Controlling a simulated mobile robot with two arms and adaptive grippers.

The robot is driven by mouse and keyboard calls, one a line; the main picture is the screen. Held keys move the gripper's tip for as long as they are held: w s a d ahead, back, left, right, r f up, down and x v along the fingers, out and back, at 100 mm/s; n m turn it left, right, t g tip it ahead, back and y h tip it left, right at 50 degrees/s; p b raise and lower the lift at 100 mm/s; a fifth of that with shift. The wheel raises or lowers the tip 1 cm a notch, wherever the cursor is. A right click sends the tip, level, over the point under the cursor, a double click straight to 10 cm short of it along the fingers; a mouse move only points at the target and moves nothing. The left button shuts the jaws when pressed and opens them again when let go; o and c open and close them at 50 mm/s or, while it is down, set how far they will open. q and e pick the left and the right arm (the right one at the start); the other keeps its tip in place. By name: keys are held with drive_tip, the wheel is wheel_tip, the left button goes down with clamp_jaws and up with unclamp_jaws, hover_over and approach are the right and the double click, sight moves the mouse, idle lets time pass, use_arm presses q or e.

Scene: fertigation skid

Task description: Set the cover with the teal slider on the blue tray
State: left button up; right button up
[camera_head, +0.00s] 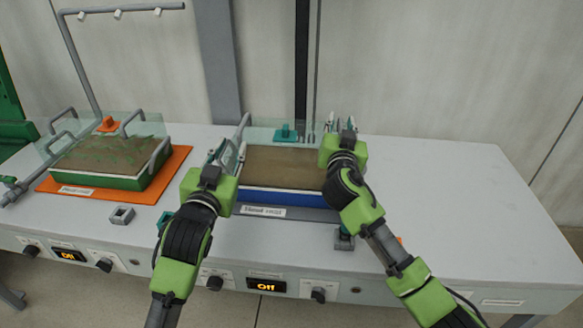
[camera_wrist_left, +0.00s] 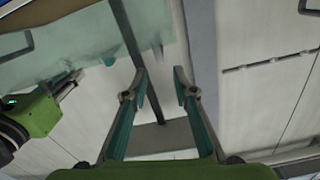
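The clear cover with the teal slider (camera_head: 286,133) lies over the blue tray (camera_head: 280,200), which holds brown soil. Whether the cover is fully seated I cannot tell. Its grey left handle (camera_head: 243,130) rises by my left gripper (camera_head: 228,150). In the left wrist view my left gripper (camera_wrist_left: 162,85) is open with nothing between its fingers, and the clear cover (camera_wrist_left: 85,35) shows at upper left. My right gripper (camera_head: 341,124) is at the tray's right side, its fingers apart; it hides the cover's right end. It also shows in the left wrist view (camera_wrist_left: 70,85).
On the left, a green tray (camera_head: 110,181) with a clear cover and orange slider (camera_head: 107,124) stands on an orange mat (camera_head: 185,160). The table's right side is clear. A dark post (camera_head: 301,60) stands behind.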

drive_tip(key=shift+s, duration=0.15)
drive_tip(key=s, duration=0.4)
drive_tip(key=s+a, duration=0.1)
drive_tip(key=s, duration=0.2)
drive_tip(key=s+a, duration=0.1)
drive_tip(key=s, duration=0.3)
drive_tip(key=shift+s, duration=0.3)
use_arm(q)
drive_tip(key=shift+s+a, duration=0.1)
drive_tip(key=shift+s, duration=0.4)
